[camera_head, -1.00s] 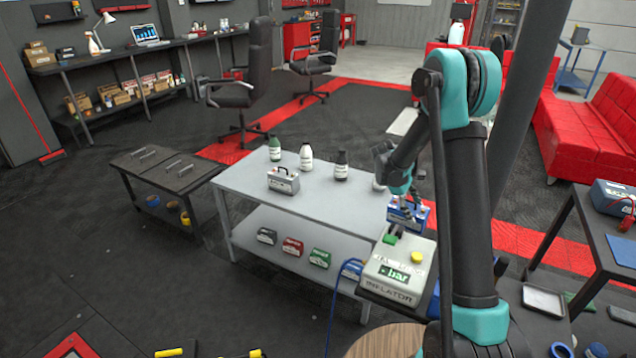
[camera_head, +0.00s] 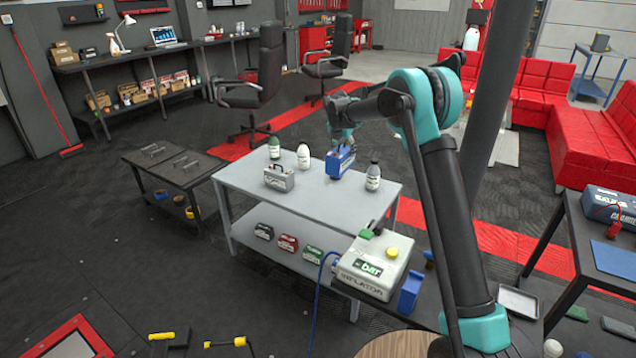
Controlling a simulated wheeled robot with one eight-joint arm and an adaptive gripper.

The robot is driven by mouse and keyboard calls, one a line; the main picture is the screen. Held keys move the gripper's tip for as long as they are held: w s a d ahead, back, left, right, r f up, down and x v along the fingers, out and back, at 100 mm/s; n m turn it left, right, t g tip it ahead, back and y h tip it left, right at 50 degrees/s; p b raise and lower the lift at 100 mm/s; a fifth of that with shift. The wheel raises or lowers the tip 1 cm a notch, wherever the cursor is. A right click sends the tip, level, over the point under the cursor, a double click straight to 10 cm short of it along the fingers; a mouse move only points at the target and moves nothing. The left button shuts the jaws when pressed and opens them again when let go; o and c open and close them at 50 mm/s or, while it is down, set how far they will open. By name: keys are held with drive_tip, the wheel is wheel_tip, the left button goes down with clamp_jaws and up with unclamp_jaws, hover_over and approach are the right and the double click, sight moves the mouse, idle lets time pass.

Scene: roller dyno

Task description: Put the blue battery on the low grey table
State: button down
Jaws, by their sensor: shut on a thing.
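The blue battery (camera_head: 341,162) is in my gripper (camera_head: 343,142), over the top of the grey table (camera_head: 325,195). The gripper is shut on its top, and the arm partly hides the fingers. The battery looks upright, between a white bottle (camera_head: 303,157) and a grey bottle (camera_head: 373,177). I cannot tell whether its base touches the tabletop. A silver-grey battery (camera_head: 279,178) stands on the table to the left.
A green bottle (camera_head: 274,148) is at the table's back left. The lower shelf holds several small batteries, one red (camera_head: 288,243). An inflator (camera_head: 374,265) stands in front, with a blue hose. A dark low table (camera_head: 175,170) is at left. The front tabletop is clear.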

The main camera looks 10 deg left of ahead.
wheel_tip(320, 180, down, 19)
drive_tip(key=shift+f, duration=0.2)
idle(0.4)
drive_tip(key=c, duration=0.5)
unclamp_jaws()
